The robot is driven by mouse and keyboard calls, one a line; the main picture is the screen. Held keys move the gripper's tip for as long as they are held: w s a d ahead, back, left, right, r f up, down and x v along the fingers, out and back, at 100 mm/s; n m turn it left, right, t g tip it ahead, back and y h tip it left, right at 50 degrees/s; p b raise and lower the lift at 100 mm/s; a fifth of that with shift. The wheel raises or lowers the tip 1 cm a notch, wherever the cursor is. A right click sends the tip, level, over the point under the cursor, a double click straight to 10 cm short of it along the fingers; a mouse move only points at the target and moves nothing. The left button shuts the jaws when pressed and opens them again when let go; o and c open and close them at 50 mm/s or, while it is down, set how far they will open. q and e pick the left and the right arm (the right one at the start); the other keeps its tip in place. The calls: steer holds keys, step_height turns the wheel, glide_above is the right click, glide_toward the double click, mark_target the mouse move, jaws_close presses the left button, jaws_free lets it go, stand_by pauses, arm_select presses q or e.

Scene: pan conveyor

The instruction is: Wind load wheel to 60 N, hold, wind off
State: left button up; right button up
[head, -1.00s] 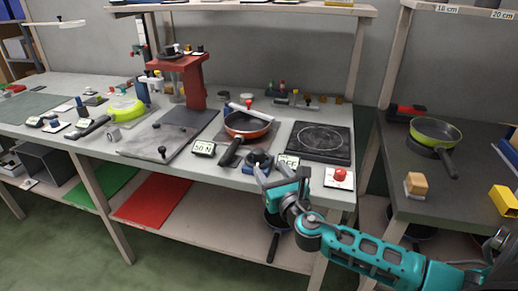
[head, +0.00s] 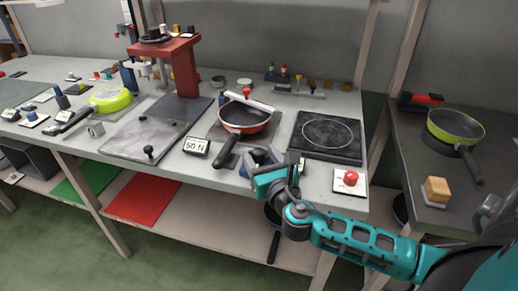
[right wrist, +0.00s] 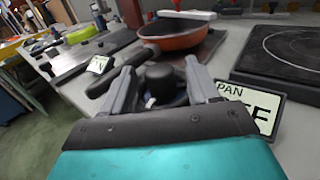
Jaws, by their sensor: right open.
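The load wheel is a dark round knob (right wrist: 163,82) with a small white mark, at the bench's front edge in the right wrist view. My right gripper (right wrist: 165,62) is open, with one finger on each side of the knob; I cannot tell if either touches it. In the head view my right gripper (head: 262,156) largely hides the wheel. The load display (head: 196,146) left of it reads 50 N. A red pan (head: 245,121) stands behind the wheel, with a white-and-red bar over its rim. My left gripper is not in view.
A black hotplate (head: 326,137) and a red button on a white plate (head: 350,180) lie to the right. A red press stand (head: 184,70) rises at the left.

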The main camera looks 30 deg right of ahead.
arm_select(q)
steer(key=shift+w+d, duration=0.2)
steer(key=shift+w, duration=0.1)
arm_select(e)
steer(key=shift+w, duration=0.2)
steer(key=shift+c, duration=0.4)
steer(key=c, duration=0.9)
steer(key=shift+r+m+h+p, duration=0.15)
steer(key=shift+m+h+p, duration=0.25)
steer(key=shift+h+p, duration=0.1)
steer(key=shift+c, duration=0.2)
steer(key=shift+a+r+m+g+h+p, duration=0.15)
steer(key=shift+m+g+h+p, duration=0.45)
steer(key=shift+h, duration=0.4)
steer(key=m+g+h+p, duration=0.1)
steer(key=m+h, duration=0.1)
steer(key=h, duration=0.1)
steer(key=shift+w+a, duration=0.1)
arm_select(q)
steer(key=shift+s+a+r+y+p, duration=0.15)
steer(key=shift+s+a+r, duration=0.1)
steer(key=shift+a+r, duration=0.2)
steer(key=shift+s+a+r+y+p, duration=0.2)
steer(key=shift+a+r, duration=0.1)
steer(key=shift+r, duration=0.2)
arm_select(e)
steer(key=shift+f+m+g+h, duration=0.2)
steer(key=shift+m+g+h, duration=0.3)
steer(key=shift+g, duration=0.1)
